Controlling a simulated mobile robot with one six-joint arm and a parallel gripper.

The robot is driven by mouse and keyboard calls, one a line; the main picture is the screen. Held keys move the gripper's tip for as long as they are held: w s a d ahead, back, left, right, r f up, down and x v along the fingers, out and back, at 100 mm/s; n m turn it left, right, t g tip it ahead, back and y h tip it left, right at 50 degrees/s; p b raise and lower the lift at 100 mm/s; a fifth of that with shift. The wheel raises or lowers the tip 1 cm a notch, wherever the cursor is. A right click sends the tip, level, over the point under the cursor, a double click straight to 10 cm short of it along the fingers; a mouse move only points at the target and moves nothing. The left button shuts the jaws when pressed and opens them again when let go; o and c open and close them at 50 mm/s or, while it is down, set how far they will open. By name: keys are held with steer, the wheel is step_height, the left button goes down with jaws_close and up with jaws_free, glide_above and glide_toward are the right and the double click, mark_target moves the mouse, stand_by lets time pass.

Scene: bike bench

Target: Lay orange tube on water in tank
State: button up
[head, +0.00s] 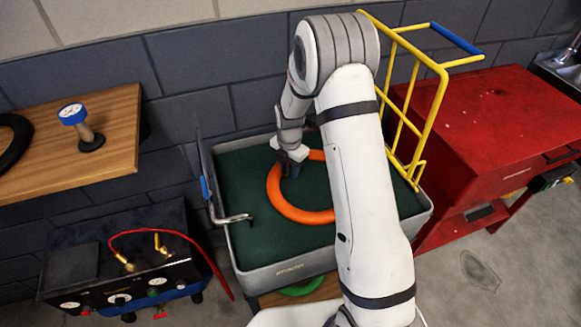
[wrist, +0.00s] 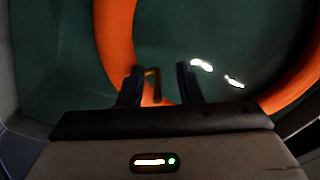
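The orange tube (head: 300,214) is a ring inside the grey tank (head: 285,281), lying flat at the dark green water (head: 240,175). My arm hides its right part in the head view. My gripper (head: 291,170) is low over the tube's far left side. In the wrist view, the tube (wrist: 117,35) curves beneath my gripper (wrist: 158,82). The two dark fingers stand apart, with a thin brass valve stem (wrist: 152,80) showing between them and a gap visible beside it. I cannot tell whether a finger touches the tube.
A yellow rack (head: 437,90) rises at the tank's back right, beside a red cabinet (head: 490,135). A metal tap-like handle (head: 235,219) crosses the tank's left rim. A wooden shelf (head: 110,150) with a gauge (head: 73,113) and a black unit (head: 130,265) with a red hose stand left.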

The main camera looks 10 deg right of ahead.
steer(key=s+d+r+m, duration=0.1)
steer(key=s+r+m, duration=0.2)
steer(key=r, duration=0.5)
steer(key=s+d+r+m, duration=0.1)
steer(key=s+r+m, duration=0.25)
steer(key=r, duration=0.55)
steer(key=s+d+r+m+t, duration=0.1)
steer(key=s+r+m, duration=0.1)
steer(key=s+m, duration=0.4)
steer(key=s+d+r+m+t, duration=0.1)
steer(key=s+d+r+m, duration=0.1)
steer(key=s+m, duration=0.5)
steer(key=s+d+r+m, duration=0.1)
steer(key=s+r+m, duration=0.3)
steer(key=s+m, duration=0.3)
steer(key=shift+s+d+t+b, duration=0.35)
steer(key=shift+s+t+b, duration=0.1)
steer(key=shift+s, duration=0.35)
